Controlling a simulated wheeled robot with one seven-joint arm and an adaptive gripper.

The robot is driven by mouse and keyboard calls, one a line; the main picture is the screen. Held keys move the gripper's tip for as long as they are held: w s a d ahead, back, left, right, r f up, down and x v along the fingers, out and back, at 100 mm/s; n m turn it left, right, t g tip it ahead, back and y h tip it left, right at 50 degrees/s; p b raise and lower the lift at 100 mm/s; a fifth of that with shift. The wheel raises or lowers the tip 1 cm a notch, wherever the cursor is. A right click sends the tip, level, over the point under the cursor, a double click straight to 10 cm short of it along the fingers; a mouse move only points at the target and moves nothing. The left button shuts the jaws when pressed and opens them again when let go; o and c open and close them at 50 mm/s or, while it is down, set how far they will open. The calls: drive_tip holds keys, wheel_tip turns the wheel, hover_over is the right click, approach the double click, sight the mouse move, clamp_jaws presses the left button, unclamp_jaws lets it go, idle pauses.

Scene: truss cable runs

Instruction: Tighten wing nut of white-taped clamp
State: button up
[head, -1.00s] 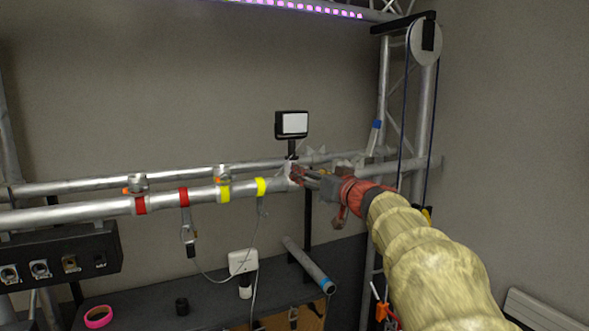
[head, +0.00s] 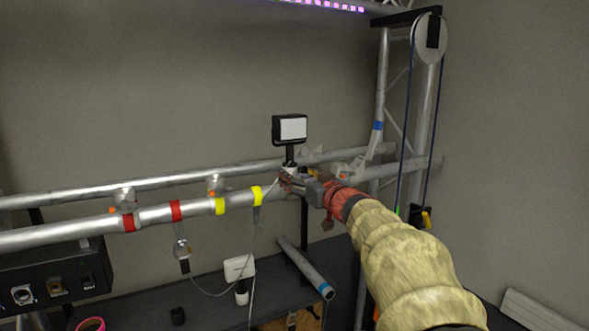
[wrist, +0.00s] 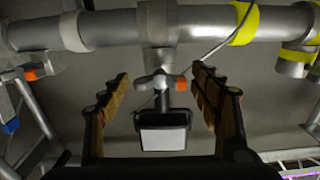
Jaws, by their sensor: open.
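In the wrist view, a clamp (wrist: 157,25) wraps the front pipe at top centre. Its wing nut (wrist: 160,80), grey with an orange tip, lies between my open fingers. A whitish band (wrist: 72,32) is on the pipe to the left; I cannot tell which clamp it marks. My gripper (wrist: 160,76) has one finger on each side of the wing nut, with visible gaps and no clear contact. In the head view my gripper (head: 292,184) is at the pipe, below the lamp, and hides most of the clamp.
A small lamp (head: 290,130) rises beside the gripper; it also shows in the wrist view (wrist: 162,135). Yellow (head: 257,195) and red (head: 176,211) tape bands mark the pipe to the left. A thin cable (head: 249,260) hangs near the yellow band. A rear pipe (head: 150,184) runs behind.

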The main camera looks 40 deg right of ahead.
drive_tip(key=shift+c, duration=0.3)
drive_tip(key=c, duration=1.1)
